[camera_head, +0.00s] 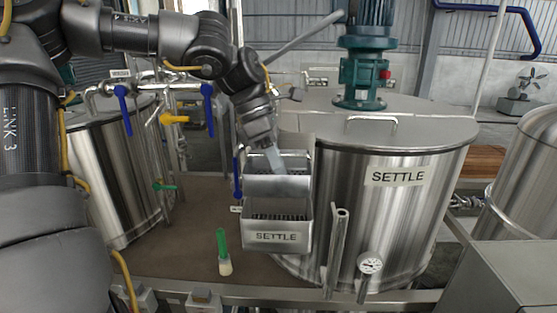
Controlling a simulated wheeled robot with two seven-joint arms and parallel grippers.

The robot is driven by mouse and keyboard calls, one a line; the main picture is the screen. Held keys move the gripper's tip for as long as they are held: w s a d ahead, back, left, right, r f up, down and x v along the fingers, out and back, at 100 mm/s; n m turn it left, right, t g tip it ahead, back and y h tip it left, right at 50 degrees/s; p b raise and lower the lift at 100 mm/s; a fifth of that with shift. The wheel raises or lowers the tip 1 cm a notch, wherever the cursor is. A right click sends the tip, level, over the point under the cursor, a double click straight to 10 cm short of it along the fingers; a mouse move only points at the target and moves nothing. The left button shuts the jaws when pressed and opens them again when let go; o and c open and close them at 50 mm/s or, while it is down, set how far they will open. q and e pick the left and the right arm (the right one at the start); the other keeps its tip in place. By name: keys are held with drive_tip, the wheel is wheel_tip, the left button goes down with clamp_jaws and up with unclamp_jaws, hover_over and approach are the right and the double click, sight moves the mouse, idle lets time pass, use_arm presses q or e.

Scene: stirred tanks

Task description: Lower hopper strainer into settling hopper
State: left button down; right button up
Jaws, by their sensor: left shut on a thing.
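The settling hopper (277,237) is an open metal box labelled SETTLE, on the front left side of the large steel tank (390,215) that is also labelled SETTLE. The hopper strainer (278,186) appears as a plain metal piece right above and behind the hopper's front wall. Dark slots show between the two; I cannot tell which of them they belong to. My left gripper (276,161) points down and is shut on the strainer, its fingertips partly hidden at the metal. I cannot tell whether strainer and hopper touch. My right gripper is not in view.
Pipes with blue-handled valves (208,108) run behind my left arm. A green motor (363,65) tops the tank, and a gauge (370,263) sits at its front. Another steel tank (115,175) stands at left.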

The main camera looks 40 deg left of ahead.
use_arm(q)
drive_tip(key=shift+f, duration=2.75)
drive_tip(key=shift+f+b, duration=0.55)
drive_tip(key=shift+f, duration=0.8)
drive_tip(key=shift+s+f+b, duration=0.1)
drive_tip(key=shift+f+b, duration=1.9)
drive_tip(key=shift+b, duration=0.2)
drive_tip(key=c, duration=1.5)
unclamp_jaws()
